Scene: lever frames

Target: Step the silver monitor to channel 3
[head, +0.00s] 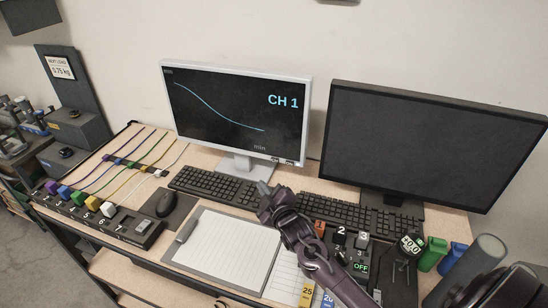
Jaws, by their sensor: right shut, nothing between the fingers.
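The silver monitor (307,110) stands at the back of the desk, left of centre. Its dark screen reads "CH 1" in blue at the right, with a falling blue curve. Small marks or buttons (283,161) show on its lower bezel near the right corner, too small to read. My right gripper (265,190) reaches in from the lower right. It is shut and empty, in front of the monitor's stand near the keyboard, apart from the bezel. My left gripper is not in view.
A black monitor (425,140) stands at right, its screen dark. Keyboards (205,185) lie before both monitors. A clipboard (225,250), a mouse (166,203) and a numbered cable strip (97,206) lie at left. A box with numbered keys and an "OFF" display (360,267) is under my right arm.

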